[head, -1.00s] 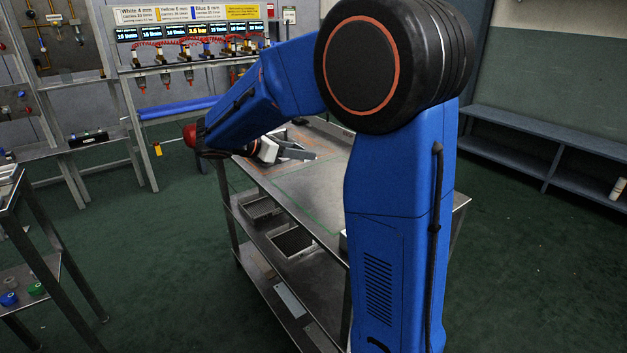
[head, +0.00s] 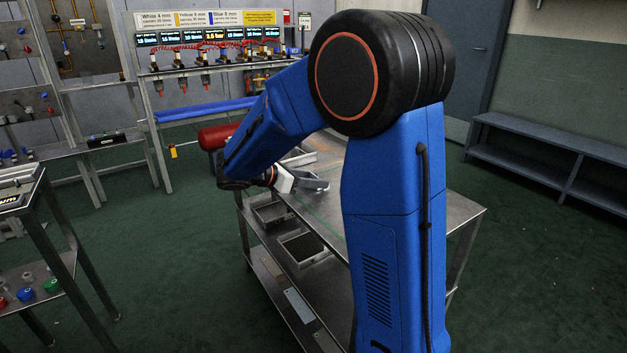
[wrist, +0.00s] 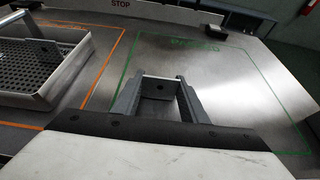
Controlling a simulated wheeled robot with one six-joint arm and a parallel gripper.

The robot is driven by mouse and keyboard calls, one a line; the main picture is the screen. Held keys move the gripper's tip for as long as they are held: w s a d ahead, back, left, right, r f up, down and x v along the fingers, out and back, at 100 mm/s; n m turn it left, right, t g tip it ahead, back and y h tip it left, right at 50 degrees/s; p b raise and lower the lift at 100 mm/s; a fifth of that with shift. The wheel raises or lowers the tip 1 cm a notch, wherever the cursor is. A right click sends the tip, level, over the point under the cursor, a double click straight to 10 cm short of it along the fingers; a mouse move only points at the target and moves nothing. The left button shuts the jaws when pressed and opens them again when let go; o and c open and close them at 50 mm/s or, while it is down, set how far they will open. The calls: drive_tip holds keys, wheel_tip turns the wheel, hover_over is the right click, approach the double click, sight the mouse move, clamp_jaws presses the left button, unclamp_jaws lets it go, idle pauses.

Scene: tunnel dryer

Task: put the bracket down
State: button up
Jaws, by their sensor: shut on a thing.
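My gripper (wrist: 158,100) shows in the wrist view with its two grey fingers pointing away from the camera. It is shut on a grey metal bracket (wrist: 160,88), a plate with a small hole between the fingers. The bracket is over the green-outlined area (wrist: 215,58) of the steel table top; I cannot tell whether it touches the surface. In the head view my gripper (head: 311,183) is over the table's left part, and the bracket cannot be made out there.
A perforated metal tray (wrist: 86,68) with a grey piece in it stands in the orange-outlined area on the left. A raised ledge marked STOP (wrist: 130,6) runs along the far edge. The green area right of the gripper is bare. Lower shelves hold trays (head: 303,247).

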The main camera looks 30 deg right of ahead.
drive_tip(key=o, duration=1.1)
drive_tip(key=shift+r, duration=0.1)
drive_tip(key=v, duration=1.2)
drive_tip(key=shift+a, duration=0.2)
